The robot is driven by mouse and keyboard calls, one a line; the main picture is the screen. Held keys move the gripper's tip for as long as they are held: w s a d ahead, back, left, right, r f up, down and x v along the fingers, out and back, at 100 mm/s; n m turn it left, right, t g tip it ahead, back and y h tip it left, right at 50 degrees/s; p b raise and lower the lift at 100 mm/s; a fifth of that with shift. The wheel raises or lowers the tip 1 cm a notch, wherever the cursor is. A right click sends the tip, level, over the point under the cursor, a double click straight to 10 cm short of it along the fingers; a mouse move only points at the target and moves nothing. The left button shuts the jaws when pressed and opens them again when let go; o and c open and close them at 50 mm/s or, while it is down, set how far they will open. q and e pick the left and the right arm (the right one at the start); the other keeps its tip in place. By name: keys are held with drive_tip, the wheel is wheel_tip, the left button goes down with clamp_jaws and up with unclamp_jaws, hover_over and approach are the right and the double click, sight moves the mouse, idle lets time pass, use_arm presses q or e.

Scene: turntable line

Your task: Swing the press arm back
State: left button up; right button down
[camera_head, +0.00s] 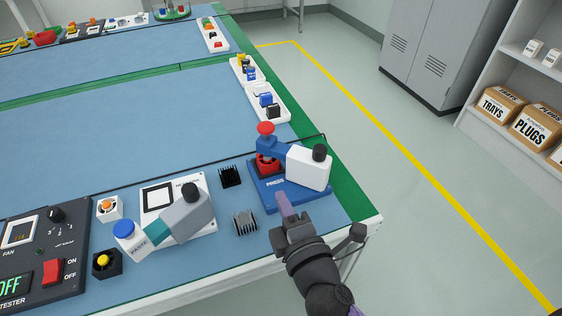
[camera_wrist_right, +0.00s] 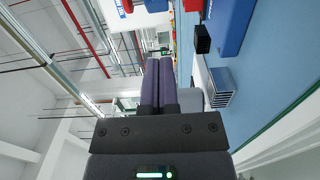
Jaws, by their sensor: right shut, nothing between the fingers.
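The press has a blue base (camera_head: 290,195) marked PRESS at the table's near right corner. Its white block (camera_head: 308,168) carries a black knob. The blue press arm (camera_head: 276,147) reaches left from that block, with a red knob (camera_head: 265,128) on its end, above a red part (camera_head: 266,164) on the base. My right gripper (camera_head: 283,198) is shut and empty, its purple fingers at the near edge of the press base; I cannot tell if they touch it. The closed fingers also show in the right wrist view (camera_wrist_right: 160,72). My left gripper is not in view.
Dark (camera_head: 230,176) and grey (camera_head: 245,222) finned blocks lie left of the press. A paste device (camera_head: 180,216) and a tester panel (camera_head: 40,255) stand further left. White trays (camera_head: 266,102) line the right edge behind the press. The table's middle (camera_head: 120,130) is clear.

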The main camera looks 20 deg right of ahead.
sight(277, 155)
drive_tip(key=w, duration=0.5)
drive_tip(key=shift+w+d, duration=0.1)
drive_tip(key=shift+w, duration=0.2)
drive_tip(key=shift+w+d+f, duration=0.1)
drive_tip(key=shift+w+d, duration=0.7)
drive_tip(key=shift+d, duration=0.05)
drive_tip(key=shift+w+d, duration=0.35)
use_arm(q)
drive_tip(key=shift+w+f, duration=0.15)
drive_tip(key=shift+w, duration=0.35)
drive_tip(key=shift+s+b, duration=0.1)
drive_tip(key=shift+b, duration=0.2)
